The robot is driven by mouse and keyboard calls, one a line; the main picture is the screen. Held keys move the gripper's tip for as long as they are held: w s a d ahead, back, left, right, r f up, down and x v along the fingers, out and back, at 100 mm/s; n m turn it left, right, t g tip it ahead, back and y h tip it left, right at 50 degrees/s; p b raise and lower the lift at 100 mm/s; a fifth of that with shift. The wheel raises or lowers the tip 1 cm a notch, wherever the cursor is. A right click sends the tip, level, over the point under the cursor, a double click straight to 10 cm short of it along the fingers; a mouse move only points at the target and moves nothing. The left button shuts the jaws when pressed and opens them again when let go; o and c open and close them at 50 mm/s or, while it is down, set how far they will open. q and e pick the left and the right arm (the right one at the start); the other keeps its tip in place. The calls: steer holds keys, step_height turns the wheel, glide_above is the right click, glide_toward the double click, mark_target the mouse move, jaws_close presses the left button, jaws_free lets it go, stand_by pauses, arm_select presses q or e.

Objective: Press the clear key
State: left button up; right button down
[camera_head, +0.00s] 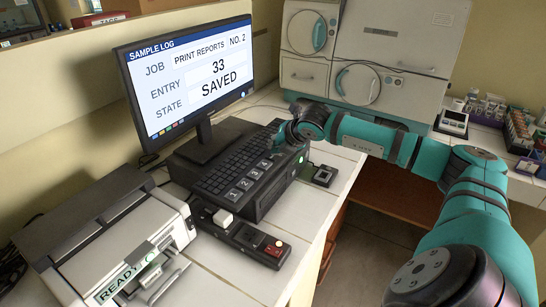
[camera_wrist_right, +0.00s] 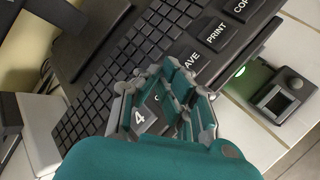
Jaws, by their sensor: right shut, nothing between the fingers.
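The keyboard (camera_head: 238,172) lies on a black unit in front of the monitor, with large keys 1 to 4 along its near side. In the wrist view the keyboard (camera_wrist_right: 125,70) shows the 4 key (camera_wrist_right: 143,118), the SAVE key (camera_wrist_right: 186,60), the PRINT key (camera_wrist_right: 214,34) and the COPY key (camera_wrist_right: 240,8). No key marked clear is readable; my fingers cover the keys between 4 and SAVE. My right gripper (camera_head: 279,136) is shut and empty over the far right end of the keyboard, and it also shows in the wrist view (camera_wrist_right: 163,84). Contact cannot be told.
The monitor (camera_head: 185,75) reads entry 33, SAVED. A printer (camera_head: 120,240) marked READY stands front left. A small black device (camera_head: 323,175) lies right of the keyboard, and a handset-like device (camera_head: 250,240) lies in front.

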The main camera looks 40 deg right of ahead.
steer(key=shift+f+b, duration=0.2)
steer(key=shift+b, duration=0.15)
steer(key=shift+r, duration=0.1)
stand_by(0.6)
steer(key=shift+r, duration=0.65)
steer(key=shift+r+p, duration=0.95)
steer(key=shift+r, duration=1.6)
steer(key=shift+f, duration=0.1)
